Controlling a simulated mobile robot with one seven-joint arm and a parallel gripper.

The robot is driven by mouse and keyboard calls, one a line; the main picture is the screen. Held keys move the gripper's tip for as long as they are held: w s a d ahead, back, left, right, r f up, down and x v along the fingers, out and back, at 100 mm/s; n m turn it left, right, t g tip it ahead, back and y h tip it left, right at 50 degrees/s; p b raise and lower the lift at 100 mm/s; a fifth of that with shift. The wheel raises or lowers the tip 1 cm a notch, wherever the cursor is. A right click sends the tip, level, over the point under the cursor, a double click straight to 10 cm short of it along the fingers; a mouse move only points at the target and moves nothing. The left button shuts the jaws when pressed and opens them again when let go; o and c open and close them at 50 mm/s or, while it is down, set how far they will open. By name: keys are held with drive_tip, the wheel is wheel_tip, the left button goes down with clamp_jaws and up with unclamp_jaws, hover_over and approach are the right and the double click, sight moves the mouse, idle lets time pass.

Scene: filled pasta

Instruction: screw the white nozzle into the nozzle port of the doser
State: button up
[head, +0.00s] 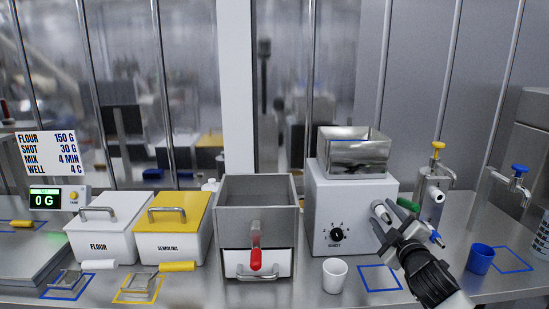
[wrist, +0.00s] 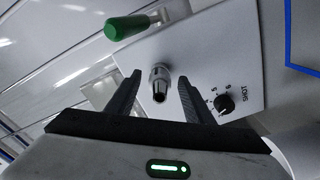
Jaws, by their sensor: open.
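The doser (head: 325,205) is a white box with a steel hopper on top, a dial on its front and a green handle (head: 408,204) at its right. My gripper (head: 381,222) is in front of the doser's right part. In the wrist view its fingers (wrist: 158,100) are apart, one on each side of a short pale grey nozzle-like piece (wrist: 159,82). This piece stands out from a collar on the doser's panel, with its dark open end towards me. I see a gap at both fingers. Whether it is the white nozzle, and how deep it sits, I cannot tell.
A white cup (head: 334,275) stands before the doser, left of a blue-outlined square (head: 379,279). A blue cup (head: 480,259) is right of my arm. Taps with yellow (head: 438,146) and blue (head: 519,168) knobs stand behind. A steel box with a red handle (head: 255,259) is left.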

drive_tip(key=n, duration=0.4)
drive_tip(key=shift+d+r+n, duration=0.1)
drive_tip(key=shift+n, duration=0.3)
drive_tip(key=n, duration=0.6)
drive_tip(key=shift+n, duration=0.3)
drive_tip(key=n, duration=0.4)
drive_tip(key=n+b, duration=0.1)
drive_tip(key=n, duration=0.5)
drive_tip(key=shift+n, duration=0.3)
drive_tip(key=n, duration=0.3)
drive_tip(key=n+b, duration=0.1)
drive_tip(key=n, duration=0.1)
drive_tip(key=shift+f, duration=0.25)
drive_tip(key=n+b, duration=0.1)
drive_tip(key=n, duration=0.4)
drive_tip(key=n+b, duration=0.1)
drive_tip(key=n, duration=0.9)
drive_tip(key=shift+r+b, duration=0.15)
drive_tip(key=shift+b, duration=0.25)
